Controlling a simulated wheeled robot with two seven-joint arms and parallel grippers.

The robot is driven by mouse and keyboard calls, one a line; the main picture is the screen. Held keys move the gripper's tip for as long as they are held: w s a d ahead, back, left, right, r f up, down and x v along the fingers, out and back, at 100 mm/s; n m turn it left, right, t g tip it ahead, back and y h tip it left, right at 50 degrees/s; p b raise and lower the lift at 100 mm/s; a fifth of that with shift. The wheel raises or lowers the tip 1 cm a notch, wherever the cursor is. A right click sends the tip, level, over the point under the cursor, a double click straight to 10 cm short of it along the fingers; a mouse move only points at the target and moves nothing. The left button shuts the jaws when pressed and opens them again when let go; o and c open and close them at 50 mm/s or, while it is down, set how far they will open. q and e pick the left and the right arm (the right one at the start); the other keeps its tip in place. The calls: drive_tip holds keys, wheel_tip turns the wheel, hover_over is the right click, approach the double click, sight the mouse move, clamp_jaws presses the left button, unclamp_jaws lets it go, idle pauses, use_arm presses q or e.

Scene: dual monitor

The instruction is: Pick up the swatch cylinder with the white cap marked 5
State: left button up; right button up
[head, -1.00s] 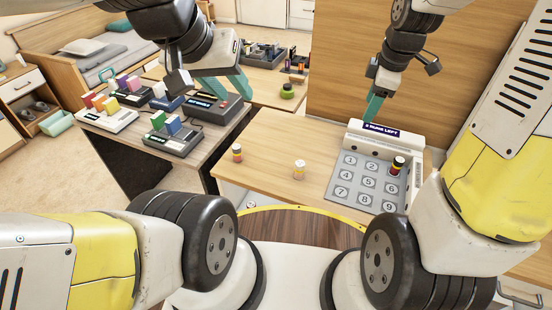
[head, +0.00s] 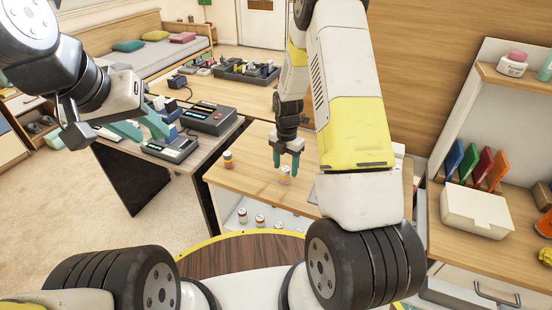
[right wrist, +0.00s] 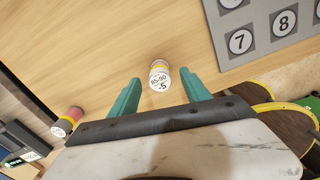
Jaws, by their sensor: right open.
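The swatch cylinder (head: 286,174) stands upright on the wooden table in the head view. In the right wrist view its white cap (right wrist: 159,83) reads 65-90 and 5, with a yellow band below. My right gripper (head: 287,158) is open and points down over this cylinder. In the right wrist view the cylinder shows between its teal fingertips (right wrist: 160,76); I cannot tell whether they touch it. My left gripper (head: 141,127) has its teal fingers apart and is empty, up at the left over the grey desk.
Another cylinder (head: 228,160) stands to the left, also in the right wrist view (right wrist: 67,121). Several more stand on a lower shelf (head: 260,221). A numbered grey panel (right wrist: 262,32) lies to the right. A shelf unit holds a white box (head: 476,210). Bare tabletop surrounds the cylinder.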

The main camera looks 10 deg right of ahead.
sight(285, 169)
drive_tip(key=shift+f, duration=1.5)
clamp_jaws()
drive_tip(key=shift+r, duration=0.1)
